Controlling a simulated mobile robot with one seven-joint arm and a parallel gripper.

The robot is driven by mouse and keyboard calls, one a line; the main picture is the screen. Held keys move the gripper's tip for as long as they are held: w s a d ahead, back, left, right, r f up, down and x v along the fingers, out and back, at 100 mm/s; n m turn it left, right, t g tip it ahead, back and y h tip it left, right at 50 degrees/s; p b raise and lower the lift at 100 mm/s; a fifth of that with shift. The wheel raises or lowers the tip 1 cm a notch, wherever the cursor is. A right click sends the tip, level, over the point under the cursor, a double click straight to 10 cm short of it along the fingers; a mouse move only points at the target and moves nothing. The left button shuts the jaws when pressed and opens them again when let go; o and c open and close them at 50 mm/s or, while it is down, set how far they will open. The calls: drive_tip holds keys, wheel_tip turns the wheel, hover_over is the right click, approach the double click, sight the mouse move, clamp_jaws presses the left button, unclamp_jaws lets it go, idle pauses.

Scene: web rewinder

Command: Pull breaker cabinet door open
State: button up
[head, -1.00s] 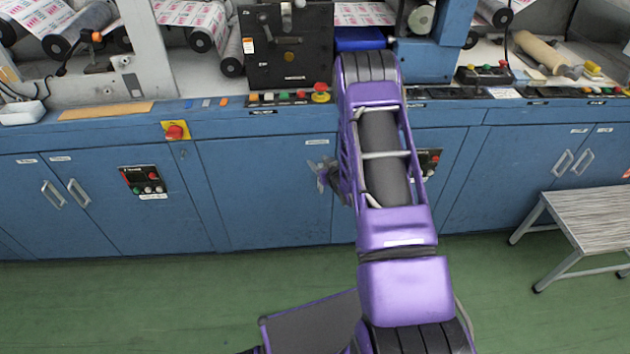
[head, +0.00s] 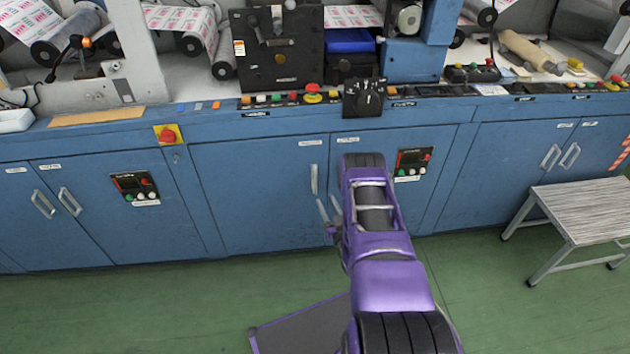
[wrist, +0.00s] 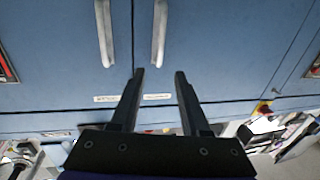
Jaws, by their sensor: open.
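Two blue cabinet doors meet under the machine's counter, the left door (head: 258,195) and the right door (head: 350,145). Both look shut. Their small labels are too small to read. The left door's metal bar handle (head: 314,180) is upright near the seam. It shows in the wrist view (wrist: 159,35) as the right-hand bar, with the other door's handle (wrist: 105,35) beside it. My gripper (head: 329,212) is open and empty, low before the doors. In the wrist view my fingertips (wrist: 160,74) are spread either side of the right-hand bar's line, just short of its end. My arm hides part of the right door.
A control panel with buttons (head: 413,163) is on the right door's side, and another (head: 134,188) farther left. A red emergency button (head: 167,135) is on the counter front. A stool (head: 580,210) stands at right. Green floor before the doors is mostly clear.

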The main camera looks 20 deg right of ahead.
sight(316, 180)
drive_tip(key=w, duration=0.4)
drive_tip(key=w+b, duration=0.1)
drive_tip(key=w, duration=0.3)
drive_tip(key=w+d+b, duration=0.1)
drive_tip(key=w, duration=0.3)
drive_tip(key=shift+w, duration=0.25)
clamp_jaws()
idle(0.8)
